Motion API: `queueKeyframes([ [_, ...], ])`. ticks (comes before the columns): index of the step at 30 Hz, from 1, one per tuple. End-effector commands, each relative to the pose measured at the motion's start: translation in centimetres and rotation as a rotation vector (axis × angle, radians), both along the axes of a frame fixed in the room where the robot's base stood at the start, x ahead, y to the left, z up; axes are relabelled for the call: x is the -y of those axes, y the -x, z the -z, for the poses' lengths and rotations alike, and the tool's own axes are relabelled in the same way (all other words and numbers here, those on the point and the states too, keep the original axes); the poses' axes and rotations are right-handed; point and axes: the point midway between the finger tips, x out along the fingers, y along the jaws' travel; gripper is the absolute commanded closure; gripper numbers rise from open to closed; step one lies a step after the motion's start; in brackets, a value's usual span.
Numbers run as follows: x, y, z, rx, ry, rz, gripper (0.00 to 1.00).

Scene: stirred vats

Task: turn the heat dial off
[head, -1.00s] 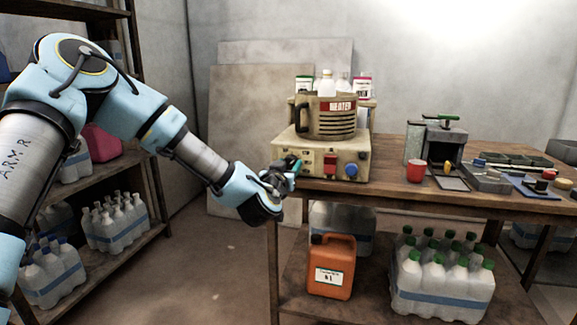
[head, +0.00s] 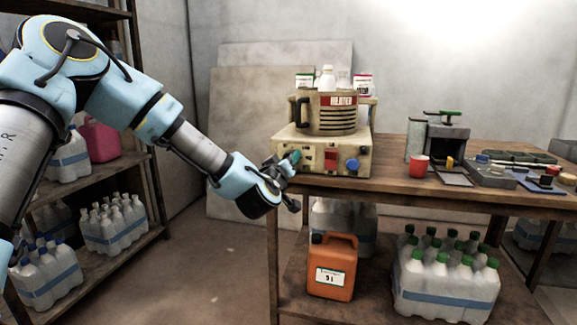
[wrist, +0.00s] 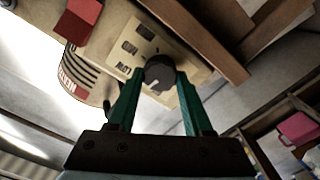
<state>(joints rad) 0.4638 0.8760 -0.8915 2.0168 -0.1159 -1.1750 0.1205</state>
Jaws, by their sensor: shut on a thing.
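The beige heater unit (head: 283,143) stands at the left end of the workbench, with a ribbed vat (head: 331,115) on top. In the head view my gripper (head: 292,157) is at the left of the unit's front and largely hides the dial.
A red cup (head: 419,166) stands farther right on the bench. An orange canister (head: 331,268) and bottle packs are below.

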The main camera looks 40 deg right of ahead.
Motion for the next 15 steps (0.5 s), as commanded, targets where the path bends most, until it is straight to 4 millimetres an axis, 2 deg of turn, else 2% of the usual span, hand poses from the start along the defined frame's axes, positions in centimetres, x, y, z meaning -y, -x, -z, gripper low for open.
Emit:
queueKeyframes([
  [6, -0.06, -0.07, 0.13, -0.11, 0.072, -0.002, 1.0],
  [15, -0.06, -0.07, 0.1, -0.185, 0.118, -0.001, 1.0],
])
